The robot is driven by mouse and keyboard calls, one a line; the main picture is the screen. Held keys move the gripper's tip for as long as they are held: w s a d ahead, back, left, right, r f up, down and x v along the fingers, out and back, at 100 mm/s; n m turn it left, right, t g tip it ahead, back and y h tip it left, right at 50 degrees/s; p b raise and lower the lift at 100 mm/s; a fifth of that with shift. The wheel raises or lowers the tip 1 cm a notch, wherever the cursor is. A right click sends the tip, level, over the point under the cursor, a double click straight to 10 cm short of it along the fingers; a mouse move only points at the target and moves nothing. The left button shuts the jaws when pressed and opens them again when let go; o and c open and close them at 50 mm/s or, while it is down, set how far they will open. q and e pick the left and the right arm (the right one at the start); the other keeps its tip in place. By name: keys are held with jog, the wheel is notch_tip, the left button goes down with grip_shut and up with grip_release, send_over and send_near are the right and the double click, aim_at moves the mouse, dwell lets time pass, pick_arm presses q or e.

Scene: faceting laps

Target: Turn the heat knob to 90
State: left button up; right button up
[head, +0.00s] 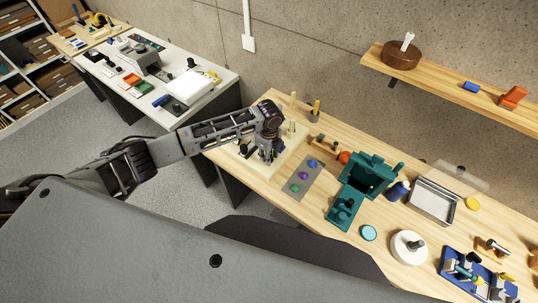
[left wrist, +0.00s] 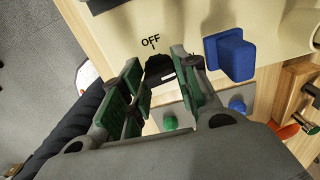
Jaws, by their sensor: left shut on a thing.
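The heat knob (left wrist: 160,66) is black and sits between my left gripper's fingers (left wrist: 158,76) in the left wrist view. The fingers are shut on it from both sides and cover part of it. The word OFF (left wrist: 151,41) is printed on the cream panel (left wrist: 128,20) just above the knob. No 90 mark can be read. In the head view my left gripper (head: 265,153) reaches down over the cream unit (head: 285,160) at the bench's left end, hiding the knob. My right gripper is not in view.
A blue block-like part (left wrist: 230,55) stands close to the right of the fingers. A grey strip (head: 311,181) with coloured knobs lies beside the unit, then a teal box (head: 372,173). A wooden shelf (head: 440,80) hangs above the bench at the right.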

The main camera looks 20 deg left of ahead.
pick_arm(q)
jog(key=shift+m, duration=0.6)
jog(key=o, duration=1)
jog(key=shift+o, duration=0.2)
jog(key=shift+r, duration=0.15)
notch_tip(320, 180, up, 12)
jog(key=shift+f, duration=0.2)
dwell(0.5)
